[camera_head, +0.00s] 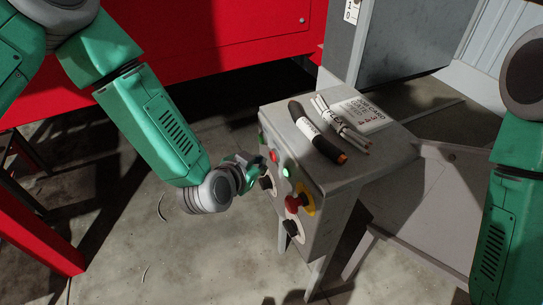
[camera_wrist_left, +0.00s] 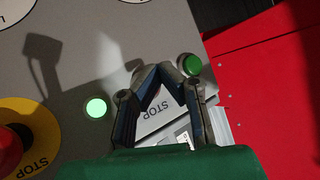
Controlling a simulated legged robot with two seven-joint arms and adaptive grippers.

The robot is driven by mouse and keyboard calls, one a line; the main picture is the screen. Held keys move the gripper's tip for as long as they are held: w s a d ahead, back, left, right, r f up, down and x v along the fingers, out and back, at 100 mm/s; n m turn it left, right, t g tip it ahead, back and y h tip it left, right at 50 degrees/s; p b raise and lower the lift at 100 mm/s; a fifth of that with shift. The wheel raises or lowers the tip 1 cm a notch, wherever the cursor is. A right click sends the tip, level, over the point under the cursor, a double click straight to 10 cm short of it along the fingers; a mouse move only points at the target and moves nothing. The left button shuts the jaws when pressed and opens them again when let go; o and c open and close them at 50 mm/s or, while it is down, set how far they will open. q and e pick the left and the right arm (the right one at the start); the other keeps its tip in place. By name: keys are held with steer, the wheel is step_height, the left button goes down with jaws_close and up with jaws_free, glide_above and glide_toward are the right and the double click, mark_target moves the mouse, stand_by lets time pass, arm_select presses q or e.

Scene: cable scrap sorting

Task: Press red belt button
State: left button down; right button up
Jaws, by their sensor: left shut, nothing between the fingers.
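A grey control box (camera_head: 312,215) stands at the centre of the head view. On its front are a small red button (camera_head: 273,155), a lit green lamp (camera_head: 286,172) and a red mushroom button (camera_head: 295,203) on a yellow ring. My left gripper (camera_head: 259,168) is shut and empty, close to the panel beside the red button; I cannot tell if it touches. In the left wrist view, its fingers (camera_wrist_left: 160,70) meet over a STOP label (camera_wrist_left: 155,115); the small red button is not visible there. The lit lamp (camera_wrist_left: 96,107) and a green button (camera_wrist_left: 192,64) flank them. My right gripper is out of view.
On the box top lie a dark marker (camera_head: 318,133) with an orange end, pale cable pieces (camera_head: 340,124) and a printed card (camera_head: 362,115). A black knob (camera_head: 293,228) sits low on the panel. A red machine (camera_head: 220,50) stands behind.

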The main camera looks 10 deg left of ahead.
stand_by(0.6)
arm_select(q)
steer(key=shift+w+d, duration=0.2)
steer(key=shift+d, duration=0.15)
steer(key=shift+w+d+r, duration=0.1)
steer(key=shift+w+d, duration=0.15)
steer(key=shift+d, duration=0.1)
stand_by(0.7)
stand_by(0.3)
steer(key=shift+s+a+p, duration=0.4)
steer(key=shift+s+a, duration=0.1)
steer(key=shift+a, duration=0.2)
steer(key=s+a, duration=0.2)
steer(key=a, duration=0.2)
steer(key=shift+s+a+p, duration=0.1)
steer(key=shift+s+p, duration=0.25)
steer(key=shift+s, duration=0.05)
